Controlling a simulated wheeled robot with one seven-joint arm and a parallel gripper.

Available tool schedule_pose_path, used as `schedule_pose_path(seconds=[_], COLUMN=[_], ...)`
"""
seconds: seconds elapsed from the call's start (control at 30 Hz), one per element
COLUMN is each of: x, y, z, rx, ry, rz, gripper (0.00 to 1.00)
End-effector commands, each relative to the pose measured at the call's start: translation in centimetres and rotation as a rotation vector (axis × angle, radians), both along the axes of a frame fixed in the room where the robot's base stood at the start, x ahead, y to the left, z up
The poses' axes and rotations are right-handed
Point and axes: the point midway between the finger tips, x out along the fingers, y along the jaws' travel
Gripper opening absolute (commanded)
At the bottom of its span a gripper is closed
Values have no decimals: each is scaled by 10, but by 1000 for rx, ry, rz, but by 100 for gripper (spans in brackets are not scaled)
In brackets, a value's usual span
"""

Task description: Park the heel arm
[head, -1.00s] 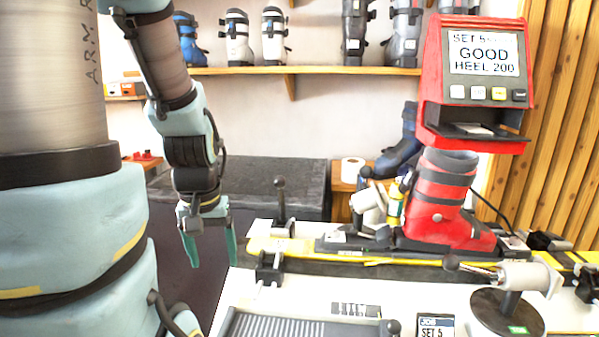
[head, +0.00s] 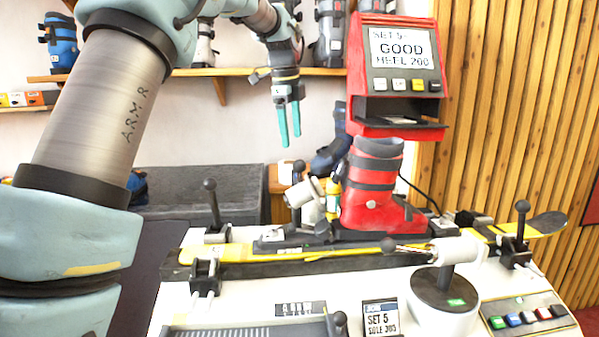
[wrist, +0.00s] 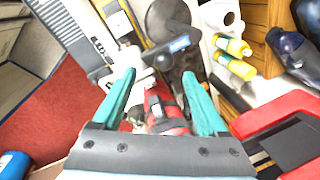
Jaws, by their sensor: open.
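A similar arm (head: 455,250) with a ball-ended lever stands on a round dark base at front right. My gripper (head: 290,128) points down, open and empty, in the air above and slightly left of the heel-side arm, clear of it. In the wrist view my gripper (wrist: 159,76) has its two green fingers spread. The red boot (wrist: 165,108) shows between and beyond them.
A red display unit (head: 400,75) reading GOOD, HEEL 200 stands behind the boot. A yellow ski (head: 290,253) lies in clamps with upright ball levers. A boot shelf (head: 225,73) runs behind.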

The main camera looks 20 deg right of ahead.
Motion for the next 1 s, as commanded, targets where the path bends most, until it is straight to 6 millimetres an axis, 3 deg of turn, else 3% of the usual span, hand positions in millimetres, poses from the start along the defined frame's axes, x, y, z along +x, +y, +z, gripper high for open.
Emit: schedule_pose_path(seconds=[0.23, 0.7, 1.0], x=[-1, 8, 10], y=[-14, -25, -28], z=[-5, -82, -100], rx=[7, 6, 4], ry=[-9, -8, -10], rz=[-79, -75, -75], gripper=[76, 76, 76])
